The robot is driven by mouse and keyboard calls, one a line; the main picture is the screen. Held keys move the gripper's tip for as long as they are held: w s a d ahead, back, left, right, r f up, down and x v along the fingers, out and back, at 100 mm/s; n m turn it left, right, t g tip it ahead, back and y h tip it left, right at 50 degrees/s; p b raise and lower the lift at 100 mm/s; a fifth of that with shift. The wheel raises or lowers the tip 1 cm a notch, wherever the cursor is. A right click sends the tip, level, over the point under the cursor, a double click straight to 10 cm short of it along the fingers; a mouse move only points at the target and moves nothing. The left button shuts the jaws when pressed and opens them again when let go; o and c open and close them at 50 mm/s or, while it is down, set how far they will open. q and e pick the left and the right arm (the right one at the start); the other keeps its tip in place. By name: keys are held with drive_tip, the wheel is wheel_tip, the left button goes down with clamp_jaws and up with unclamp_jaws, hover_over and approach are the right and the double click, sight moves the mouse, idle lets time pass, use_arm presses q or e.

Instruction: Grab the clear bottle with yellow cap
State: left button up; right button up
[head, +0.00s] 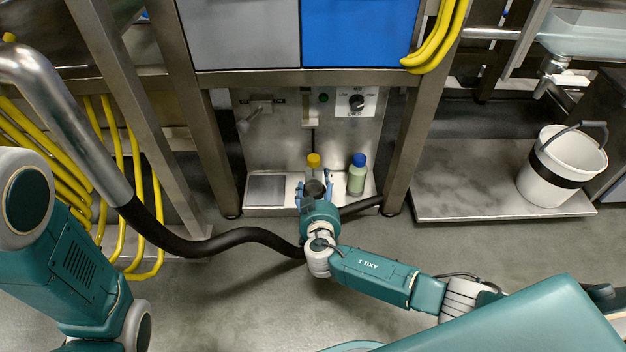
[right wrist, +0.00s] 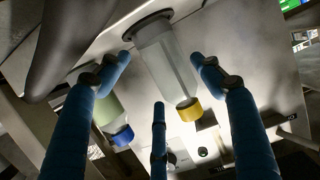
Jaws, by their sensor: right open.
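The clear bottle (right wrist: 165,62) with its yellow cap (right wrist: 187,109) shows between the spread blue fingers of my right gripper (right wrist: 160,62) in the right wrist view. No finger visibly closes on it; I cannot tell how deep it sits between them. In the head view the yellow cap (head: 313,160) shows just beyond my right gripper (head: 314,187), which hides most of the bottle. The bottle stands upright at the machine's base. My right gripper is open and empty. My left arm shows at the left edge of the head view, but its gripper is out of view.
A green bottle with a blue cap (head: 356,176) stands close on the right in the head view. The machine's panel (head: 340,130) rises behind. A black hose (head: 220,243) runs along the floor. A white bucket (head: 562,168) stands on a low platform (head: 460,185) at right.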

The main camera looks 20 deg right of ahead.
sight(318, 183)
drive_tip(key=b+x, duration=0.2)
drive_tip(key=x, duration=0.2)
drive_tip(key=shift+d+f, duration=0.1)
drive_tip(key=shift+f, duration=0.05)
drive_tip(key=shift+w+d, duration=0.1)
drive_tip(key=shift+w, duration=0.4)
drive_tip(key=c, duration=0.8)
drive_tip(key=shift+c, duration=0.2)
